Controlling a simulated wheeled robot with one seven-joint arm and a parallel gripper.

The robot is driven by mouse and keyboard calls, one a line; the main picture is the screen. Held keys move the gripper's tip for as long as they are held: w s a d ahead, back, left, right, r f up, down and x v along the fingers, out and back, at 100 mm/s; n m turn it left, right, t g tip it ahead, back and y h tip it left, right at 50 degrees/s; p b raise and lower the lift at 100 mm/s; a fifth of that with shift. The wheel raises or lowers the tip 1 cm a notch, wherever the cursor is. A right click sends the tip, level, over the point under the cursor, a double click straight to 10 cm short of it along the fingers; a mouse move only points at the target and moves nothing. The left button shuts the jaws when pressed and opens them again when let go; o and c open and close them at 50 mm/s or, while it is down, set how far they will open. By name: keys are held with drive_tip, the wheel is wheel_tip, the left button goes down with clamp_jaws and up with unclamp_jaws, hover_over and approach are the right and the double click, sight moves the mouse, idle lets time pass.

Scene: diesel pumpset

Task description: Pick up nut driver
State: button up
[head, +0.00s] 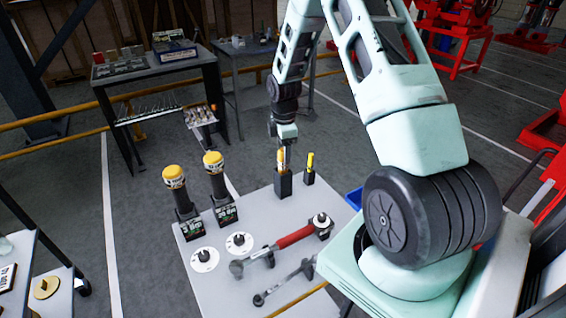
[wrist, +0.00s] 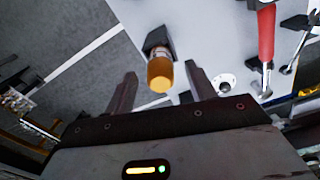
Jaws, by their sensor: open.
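A yellow-handled tool (head: 282,158), which looks like the nut driver, stands upright in a dark holder (head: 283,183) at the back of the light table. A second, thinner yellow-handled tool (head: 310,161) stands in a smaller dark holder to its right; I cannot tell for certain which is the nut driver. My gripper (head: 282,148) is directly above the first tool, pointing down. In the wrist view the orange-yellow handle end (wrist: 160,74) shows between the open fingers of my gripper (wrist: 160,70), nearer the camera than its dark holder (wrist: 156,40). No contact is visible.
The light table (head: 262,212) also bears two yellow-topped power tools (head: 174,178) (head: 214,162), two white discs with black knobs (head: 205,258) (head: 239,241), a red-handled wrench (head: 295,237) and a dark wrench (head: 285,282). A dark workbench (head: 155,80) stands behind.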

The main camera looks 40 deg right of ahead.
drive_tip(key=shift+a+f+p, duration=0.15)
drive_tip(key=shift+f+p, duration=0.95)
drive_tip(key=shift+f, duration=1.45)
drive_tip(key=shift+w, duration=0.1)
clamp_jaws()
drive_tip(key=shift+r, duration=0.1)
wheel_tip(320, 180, up, 18)
drive_tip(key=b, duration=0.4)
drive_tip(key=c, duration=0.8)
unclamp_jaws()
clamp_jaws()
